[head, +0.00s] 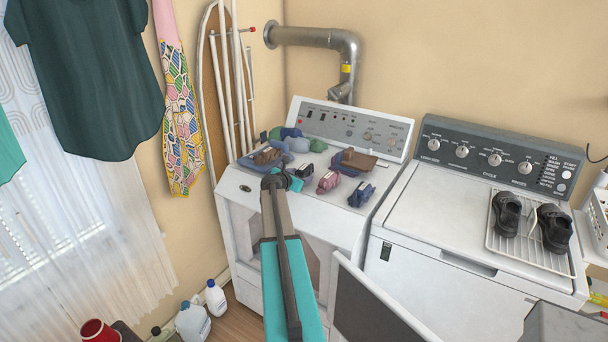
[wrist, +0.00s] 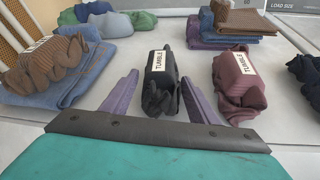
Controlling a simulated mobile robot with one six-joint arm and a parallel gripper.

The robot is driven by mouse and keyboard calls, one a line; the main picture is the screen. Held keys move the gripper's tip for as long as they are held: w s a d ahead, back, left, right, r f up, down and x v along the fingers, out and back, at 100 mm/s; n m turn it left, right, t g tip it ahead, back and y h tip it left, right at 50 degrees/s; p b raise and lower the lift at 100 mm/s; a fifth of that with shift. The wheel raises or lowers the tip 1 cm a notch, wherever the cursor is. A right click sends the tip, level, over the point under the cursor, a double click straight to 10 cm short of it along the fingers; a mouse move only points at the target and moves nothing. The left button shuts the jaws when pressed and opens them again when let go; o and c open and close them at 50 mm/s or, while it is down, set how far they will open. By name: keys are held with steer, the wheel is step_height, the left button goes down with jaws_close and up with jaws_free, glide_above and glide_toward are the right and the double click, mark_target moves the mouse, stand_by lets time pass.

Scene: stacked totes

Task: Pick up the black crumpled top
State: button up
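The black crumpled top (wrist: 160,85) lies on the dryer top (head: 237,190) with a white label reading "TUMBLE" on it. In the head view it shows as a small dark bundle (head: 303,170) just right of my gripper's end. My gripper (wrist: 159,78) is open in the wrist view, with one purple-grey finger on each side of the black top. Gaps show between the fingers and the cloth, at least near the tips. In the head view my gripper (head: 282,180) is over the dryer's front edge, its fingers too small to make out.
A maroon crumpled garment (wrist: 238,85), also labelled, lies close on the right. A brown garment (wrist: 42,65) rests on folded blue cloth at left. A folded stack (wrist: 236,38) and green and blue garments (wrist: 105,20) lie behind. Another dark garment (head: 361,195) lies farther right.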

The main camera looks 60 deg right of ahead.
steer(key=shift+r, duration=0.1)
steer(key=shift+r+b, duration=1)
steer(key=shift+r, duration=3.9)
